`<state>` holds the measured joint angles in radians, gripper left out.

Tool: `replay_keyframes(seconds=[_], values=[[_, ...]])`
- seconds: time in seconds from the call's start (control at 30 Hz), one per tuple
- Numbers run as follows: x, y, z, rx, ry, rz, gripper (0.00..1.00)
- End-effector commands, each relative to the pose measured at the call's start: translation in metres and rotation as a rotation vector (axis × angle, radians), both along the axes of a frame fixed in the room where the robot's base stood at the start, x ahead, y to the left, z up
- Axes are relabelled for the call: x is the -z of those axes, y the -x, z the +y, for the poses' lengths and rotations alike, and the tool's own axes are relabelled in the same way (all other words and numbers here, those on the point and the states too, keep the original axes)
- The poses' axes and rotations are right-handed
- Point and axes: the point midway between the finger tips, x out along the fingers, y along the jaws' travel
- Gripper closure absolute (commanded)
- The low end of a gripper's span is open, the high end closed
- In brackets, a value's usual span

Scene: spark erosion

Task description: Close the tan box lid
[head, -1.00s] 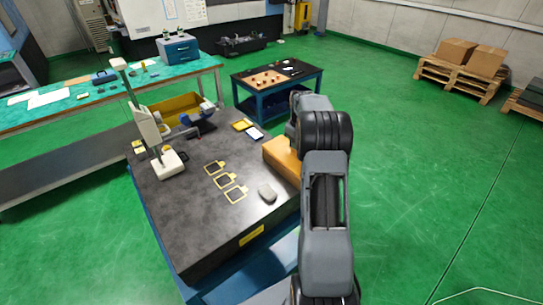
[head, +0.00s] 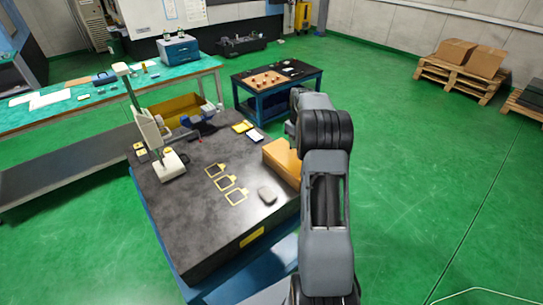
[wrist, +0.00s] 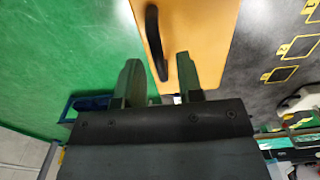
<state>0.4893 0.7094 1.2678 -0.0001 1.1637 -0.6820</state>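The tan box (head: 280,157) sits at the right edge of the dark table, partly hidden behind my arm. In the wrist view a flat tan face (wrist: 200,35) of it fills the upper middle, with a curved black handle (wrist: 154,38) along its left side. My gripper (wrist: 159,78) has its two fingers apart. The handle's lower end shows between the fingertips, nearer the right one; I cannot tell whether they touch. In the head view my arm hides the gripper. The lid's exact angle cannot be told.
A small blue table (head: 275,80) stands behind. Green floor is open to the right.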

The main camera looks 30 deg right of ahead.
Motion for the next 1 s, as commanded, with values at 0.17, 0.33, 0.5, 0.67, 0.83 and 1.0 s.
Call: replay_keyframes(seconds=[0.17, 0.33, 0.5, 0.67, 0.83, 1.0], values=[[-0.019, 0.0, 0.0, 0.0, 0.0, 0.0, 0.66], [-0.03, 0.0, 0.0, 0.0, 0.001, -0.001, 0.66], [-0.043, 0.0, 0.0, 0.0, 0.001, -0.001, 0.66], [-0.047, 0.0, 0.0, 0.0, 0.0, 0.0, 0.66], [-0.047, 0.0, 0.0, 0.0, 0.0, 0.001, 0.66], [-0.046, 0.0, 0.0, 0.0, 0.0, 0.001, 0.66]])
